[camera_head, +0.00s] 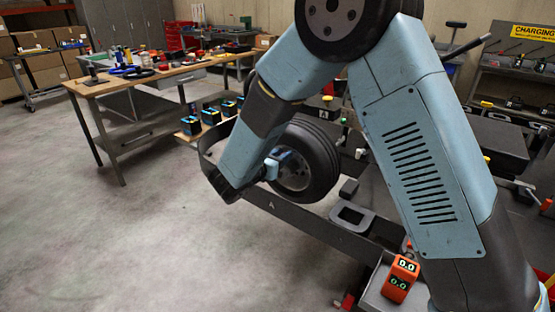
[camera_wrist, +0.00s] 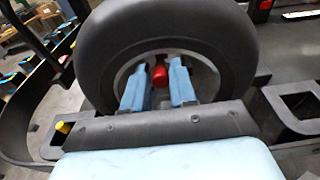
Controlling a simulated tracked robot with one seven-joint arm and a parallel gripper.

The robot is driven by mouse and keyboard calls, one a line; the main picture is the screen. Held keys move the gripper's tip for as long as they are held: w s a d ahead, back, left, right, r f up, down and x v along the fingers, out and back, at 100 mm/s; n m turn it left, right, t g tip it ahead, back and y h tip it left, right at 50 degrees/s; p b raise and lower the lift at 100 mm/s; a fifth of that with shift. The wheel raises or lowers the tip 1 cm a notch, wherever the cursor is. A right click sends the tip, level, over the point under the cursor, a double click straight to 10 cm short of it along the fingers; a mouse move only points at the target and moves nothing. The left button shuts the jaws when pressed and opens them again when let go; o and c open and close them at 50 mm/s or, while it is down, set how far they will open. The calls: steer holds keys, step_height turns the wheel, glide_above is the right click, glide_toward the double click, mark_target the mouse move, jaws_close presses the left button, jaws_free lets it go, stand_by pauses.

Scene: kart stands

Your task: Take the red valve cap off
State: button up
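The red valve cap (camera_wrist: 159,75) shows in the wrist view against the hub of a black-tyred wheel (camera_wrist: 228,45). My gripper (camera_wrist: 160,80) has its two blue fingers at the hub, one on each side of the cap. In the head view, my gripper (camera_head: 271,167) reaches the hub of the upright wheel (camera_head: 318,160) from the left. The cap cannot be made out there.
The wheel stands at a dark kart frame (camera_head: 310,222) whose long rail runs along its near side. An orange device with a display (camera_head: 400,278) sits at the lower right. A wooden workbench (camera_head: 165,72) stands at the back left. The floor at left is clear.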

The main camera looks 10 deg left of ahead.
jaws_close()
stand_by(0.6)
stand_by(0.5)
steer(key=shift+v, duration=2.95)
